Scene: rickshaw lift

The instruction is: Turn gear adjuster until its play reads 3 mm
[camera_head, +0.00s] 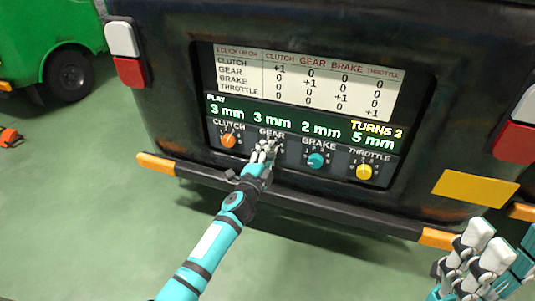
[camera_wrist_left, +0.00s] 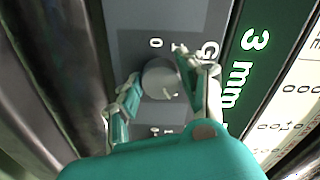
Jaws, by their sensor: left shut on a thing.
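The gear adjuster is a round grey knob (camera_wrist_left: 160,79) on the dark panel. My left gripper (camera_head: 264,153) reaches it from below and hides most of it in the head view. In the left wrist view my left gripper's fingers (camera_wrist_left: 157,76) sit on either side of the knob, shut on it. The gear readout (camera_head: 272,120) above the knob shows 3 mm in green-white digits. My right gripper (camera_head: 481,254) is at the lower right, away from the panel; its jaw opening is unclear.
The display also reads clutch 3 mm, brake 2 mm, throttle 5 mm and TURNS 2. The orange clutch knob (camera_head: 229,140), teal brake knob (camera_head: 316,160) and yellow throttle knob (camera_head: 364,172) share the panel. A dark bumper (camera_head: 330,215) juts out below.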

